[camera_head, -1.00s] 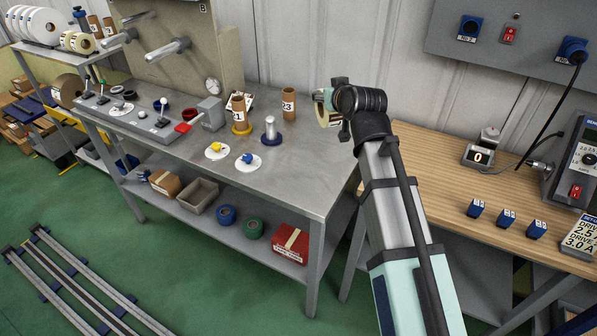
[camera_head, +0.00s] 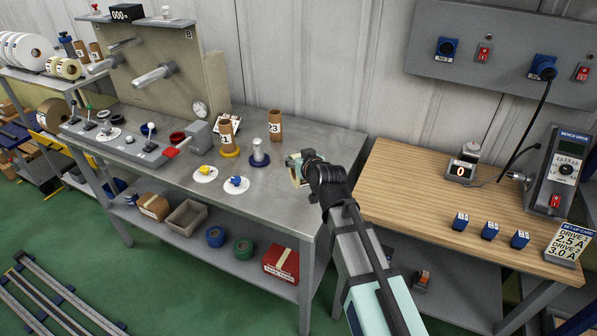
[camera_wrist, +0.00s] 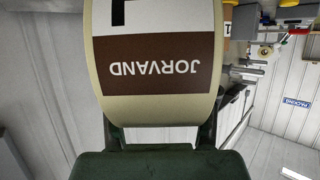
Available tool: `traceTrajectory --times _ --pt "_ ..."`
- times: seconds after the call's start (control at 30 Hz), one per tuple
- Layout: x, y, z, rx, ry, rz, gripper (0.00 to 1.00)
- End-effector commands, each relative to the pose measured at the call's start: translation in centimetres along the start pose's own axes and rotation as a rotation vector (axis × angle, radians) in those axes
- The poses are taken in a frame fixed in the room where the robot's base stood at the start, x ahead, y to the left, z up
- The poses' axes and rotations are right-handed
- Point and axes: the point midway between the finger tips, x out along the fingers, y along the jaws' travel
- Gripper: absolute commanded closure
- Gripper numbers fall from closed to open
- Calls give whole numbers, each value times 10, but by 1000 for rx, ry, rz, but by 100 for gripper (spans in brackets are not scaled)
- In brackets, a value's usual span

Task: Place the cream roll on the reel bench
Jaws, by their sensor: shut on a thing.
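The cream roll (camera_wrist: 102,50) fills the middle of the wrist view, with a brown and white label reading JORVAND upside down. My gripper (camera_head: 303,164) is shut on it, one finger on each side. In the head view the cream roll (camera_head: 295,171) shows small at the gripper's end, partly hidden by it. The roll is over the right end of the grey metal reel bench (camera_head: 262,192). I cannot tell whether it touches the bench top.
Cardboard cores (camera_head: 275,126), a blue-based metal spindle (camera_head: 259,153) and white discs with yellow and blue knobs (camera_head: 236,184) stand left of my gripper. A wooden bench (camera_head: 410,190) with a drive unit (camera_head: 552,175) is at the right. The bench's front right is clear.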

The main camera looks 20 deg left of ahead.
Motion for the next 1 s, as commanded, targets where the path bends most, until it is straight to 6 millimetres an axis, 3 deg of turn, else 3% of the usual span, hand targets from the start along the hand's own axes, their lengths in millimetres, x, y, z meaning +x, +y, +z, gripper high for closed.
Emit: traceTrajectory --times 0.63,1.0 --pt "21 0 50 0 1 0 97" --pt "23 0 54 0 2 0 97"
